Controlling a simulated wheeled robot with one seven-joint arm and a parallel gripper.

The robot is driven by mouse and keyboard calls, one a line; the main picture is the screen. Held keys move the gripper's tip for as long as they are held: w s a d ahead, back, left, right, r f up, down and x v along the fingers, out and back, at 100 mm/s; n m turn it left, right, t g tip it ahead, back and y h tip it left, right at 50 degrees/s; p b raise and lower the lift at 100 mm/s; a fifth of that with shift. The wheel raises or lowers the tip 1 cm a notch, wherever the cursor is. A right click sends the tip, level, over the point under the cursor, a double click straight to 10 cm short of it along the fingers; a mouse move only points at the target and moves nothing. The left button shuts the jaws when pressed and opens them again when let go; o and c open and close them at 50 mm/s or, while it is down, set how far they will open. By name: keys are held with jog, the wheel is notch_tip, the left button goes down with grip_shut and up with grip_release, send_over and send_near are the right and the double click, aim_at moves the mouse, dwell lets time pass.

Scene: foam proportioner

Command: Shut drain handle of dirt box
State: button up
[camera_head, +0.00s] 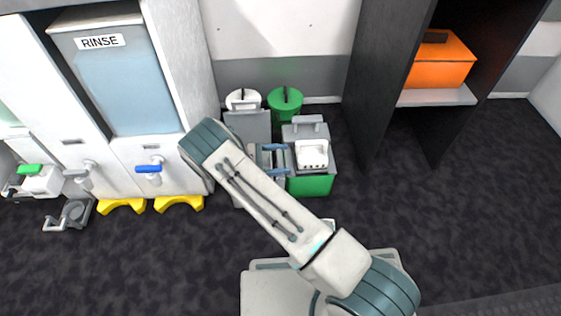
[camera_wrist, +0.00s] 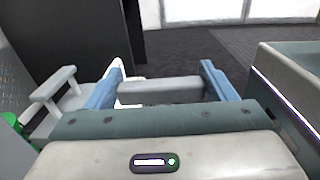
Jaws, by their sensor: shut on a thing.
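My gripper (camera_head: 273,155) reaches down over the grey bin beside the rinse cabinet. In the wrist view its two blue fingers (camera_wrist: 163,85) stand at both ends of a grey bar handle (camera_wrist: 160,90), and it is shut on this bar. My arm hides most of the bin under it. A drain valve with a blue handle (camera_head: 149,168) sits on the front of the rinse cabinet. A valve with a grey handle (camera_head: 80,173) is on the cabinet to its left. No label reading dirt box shows, so I cannot tell which it is.
A green bin with a grey lid handle (camera_head: 312,183) stands right of my gripper. White and green round containers (camera_head: 285,102) are behind. Yellow feet (camera_head: 178,203) stick out below the rinse tank (camera_head: 115,85). An orange box (camera_head: 438,62) is on a shelf. Floor at right is clear.

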jog(key=shift+m+g, duration=0.3)
jog(key=shift+g, duration=0.2)
jog(key=o, duration=1)
jog(key=a+p, duration=0.2)
jog(key=a, duration=1)
